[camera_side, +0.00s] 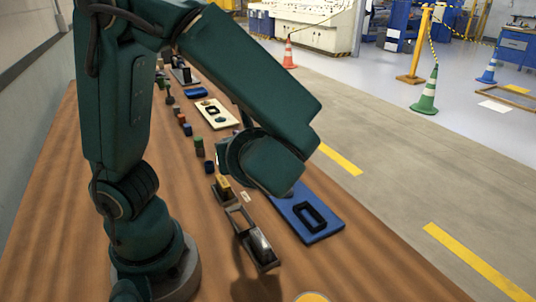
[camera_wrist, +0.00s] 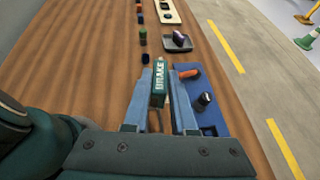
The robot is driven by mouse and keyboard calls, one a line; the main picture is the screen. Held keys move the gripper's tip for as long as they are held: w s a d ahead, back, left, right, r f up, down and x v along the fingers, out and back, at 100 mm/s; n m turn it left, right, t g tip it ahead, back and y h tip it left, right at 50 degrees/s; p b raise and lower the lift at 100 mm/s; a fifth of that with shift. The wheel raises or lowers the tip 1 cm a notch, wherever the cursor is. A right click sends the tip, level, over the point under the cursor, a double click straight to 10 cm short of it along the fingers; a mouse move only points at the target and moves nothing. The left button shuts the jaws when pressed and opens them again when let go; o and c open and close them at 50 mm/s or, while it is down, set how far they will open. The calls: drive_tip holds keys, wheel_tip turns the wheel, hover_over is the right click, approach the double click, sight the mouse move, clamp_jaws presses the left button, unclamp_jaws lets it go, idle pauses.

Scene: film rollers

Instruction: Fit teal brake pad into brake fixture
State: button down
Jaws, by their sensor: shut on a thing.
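In the wrist view my gripper (camera_wrist: 160,85) has its two blue-grey fingers shut on a teal block marked BRAKE (camera_wrist: 158,82), which I take as the teal brake pad. The pad stands between the fingers, its label running lengthwise. In the side view my wrist covers the fingers and the pad. No fixture in view carries a readable brake marking. A blue plate with a black rectangular frame (camera_side: 338,226) lies on the table at the right edge; I cannot tell whether it is the brake fixture. Part of this plate shows right of the fingers in the wrist view (camera_wrist: 221,126).
A dark tray (camera_side: 240,225) stands left of the blue plate. A cream plate with a black frame (camera_side: 229,122) lies farther back. A row of small coloured parts (camera_side: 199,146) runs along the table. A grey tray holding a dark cylinder (camera_wrist: 168,43) is beyond the fingers. Bare wood lies left.

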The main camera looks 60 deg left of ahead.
drive_tip(key=shift+r, duration=0.4)
drive_tip(key=s+d+f+n+g+h, duration=0.4)
drive_tip(key=s+f+n+g+h, duration=0.1)
drive_tip(key=n+g, duration=0.8)
wheel_tip(320, 180, up, 5)
drive_tip(key=n+t+h, duration=1.1)
drive_tip(key=n+h, duration=0.9)
drive_tip(key=n, duration=0.5)
hover_over(303, 212)
drive_tip(key=shift+f, duration=6.85)
drive_tip(key=shift+f, duration=0.1)
